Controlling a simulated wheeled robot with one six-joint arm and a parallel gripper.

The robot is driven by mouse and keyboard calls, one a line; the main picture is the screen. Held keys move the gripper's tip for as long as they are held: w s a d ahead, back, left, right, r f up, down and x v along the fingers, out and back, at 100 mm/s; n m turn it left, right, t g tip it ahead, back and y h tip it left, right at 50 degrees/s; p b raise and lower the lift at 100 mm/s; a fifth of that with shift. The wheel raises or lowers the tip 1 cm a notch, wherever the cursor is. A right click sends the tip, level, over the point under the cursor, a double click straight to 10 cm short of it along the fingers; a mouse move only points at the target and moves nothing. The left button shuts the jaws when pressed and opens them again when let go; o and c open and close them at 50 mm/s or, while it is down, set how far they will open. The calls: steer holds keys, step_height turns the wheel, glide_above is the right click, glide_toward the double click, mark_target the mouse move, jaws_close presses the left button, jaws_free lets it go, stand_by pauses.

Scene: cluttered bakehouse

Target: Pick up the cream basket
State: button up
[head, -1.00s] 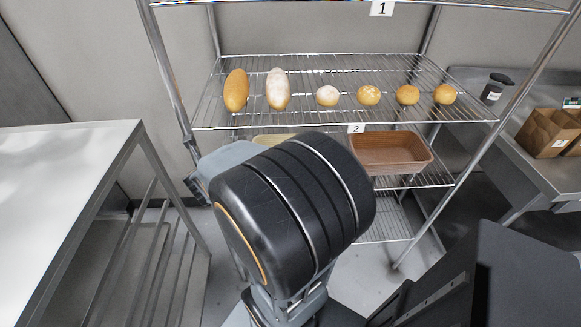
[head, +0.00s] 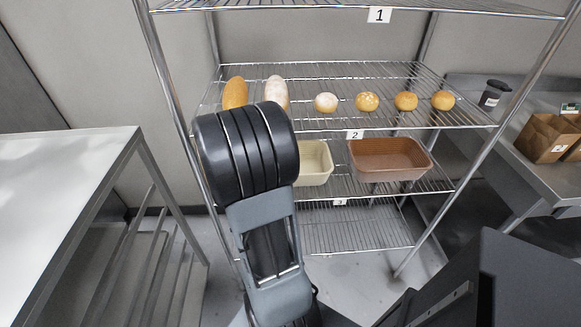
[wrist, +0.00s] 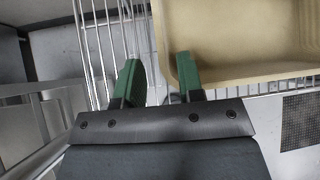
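The cream basket (head: 316,163) sits on the third rack shelf in the head view, left of a brown basket. Its left part is hidden behind my arm. In the wrist view the cream basket (wrist: 245,40) fills the upper right, seen from above, and looks empty inside. My gripper (wrist: 157,60) is open, with two green fingers apart and nothing held. In the wrist view the right finger overlaps the basket's near left corner and the left finger is outside its left wall. I cannot tell whether they touch it. My gripper is hidden in the head view.
The brown basket (head: 390,158) stands on the same wire shelf (head: 345,188). Several breads lie on the shelf above (head: 330,118). Rack posts stand at both sides. A metal table (head: 60,170) is at left; a counter with paper bags (head: 545,135) is at right.

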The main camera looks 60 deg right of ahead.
steer(key=x, duration=0.2)
steer(key=b+x, duration=0.1)
steer(key=x, duration=0.3)
steer(key=shift+w+d+r, duration=0.1)
steer(key=shift+d+r, duration=0.2)
jaws_close()
steer(key=shift+r, duration=0.1)
